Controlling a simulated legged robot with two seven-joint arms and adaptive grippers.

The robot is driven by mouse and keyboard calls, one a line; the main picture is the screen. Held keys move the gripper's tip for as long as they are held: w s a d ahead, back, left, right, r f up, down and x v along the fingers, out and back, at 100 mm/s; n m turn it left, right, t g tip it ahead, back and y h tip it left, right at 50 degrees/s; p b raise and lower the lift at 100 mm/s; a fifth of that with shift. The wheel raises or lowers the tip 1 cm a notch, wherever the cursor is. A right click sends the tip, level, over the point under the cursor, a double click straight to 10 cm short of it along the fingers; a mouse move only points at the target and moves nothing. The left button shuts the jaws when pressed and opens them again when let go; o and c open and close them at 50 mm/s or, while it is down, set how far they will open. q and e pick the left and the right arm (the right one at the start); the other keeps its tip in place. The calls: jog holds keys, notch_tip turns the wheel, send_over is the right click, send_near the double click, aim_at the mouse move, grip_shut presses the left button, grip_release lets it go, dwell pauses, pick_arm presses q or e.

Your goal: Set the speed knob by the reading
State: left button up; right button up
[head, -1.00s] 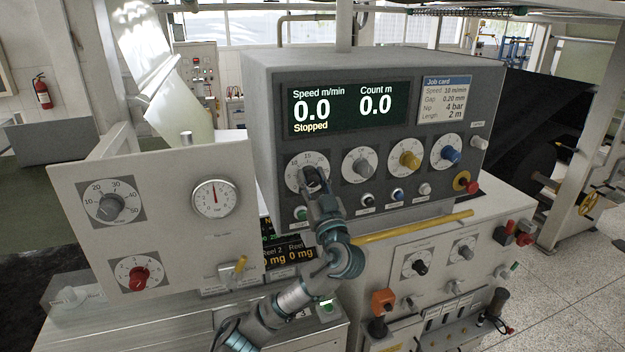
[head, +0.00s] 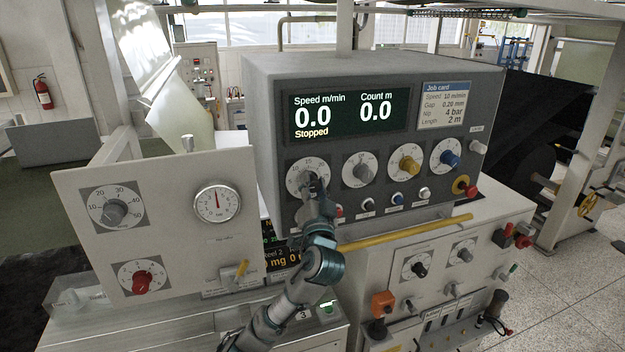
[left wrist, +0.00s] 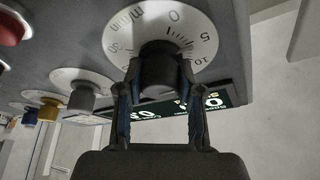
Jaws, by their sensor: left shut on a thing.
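The speed knob's dial (head: 301,176) is a pale disc at the left of the row on the grey control box. My left gripper (head: 313,185) is at this dial. In the left wrist view the gripper (left wrist: 160,85) is shut on the dark speed knob (left wrist: 158,66), one finger on each side. The dial face (left wrist: 195,22) is marked m/min; 0, 5 and 10 are readable. The knob's pointer is hidden or unclear. The display (head: 345,113) reads Speed 0.0, Count 0.0, Stopped. The job card (head: 446,103) lists Speed 10 m/min. My right gripper is not in view.
Grey, yellow (head: 409,163) and blue (head: 449,158) knobs stand right of the speed knob, with small buttons below. A red mushroom button (head: 471,190) sits at the box's right. A yellow bar (head: 405,232) runs below. A white panel with a gauge (head: 217,202) stands left.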

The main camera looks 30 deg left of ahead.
pick_arm(q)
jog(key=m+h+p, duration=0.2)
jog(key=m+p, duration=0.2)
jog(key=m, duration=0.1)
jog(key=shift+r+m, duration=0.15)
jog(key=shift+m, duration=0.25)
jog(key=shift+m+h+p, duration=0.45)
jog(key=shift+m+h, duration=0.05)
jog(key=shift+m, duration=0.4)
jog(key=shift+f+m+h, duration=0.3)
jog(key=shift+m+h, duration=0.2)
jog(key=shift+m, duration=0.7)
jog(key=shift+w+f+g, duration=0.1)
jog(key=shift+g, duration=0.2)
jog(key=o, duration=1.1)
jog(key=shift+o, duration=0.4)
jog(key=shift+w+d, duration=0.1)
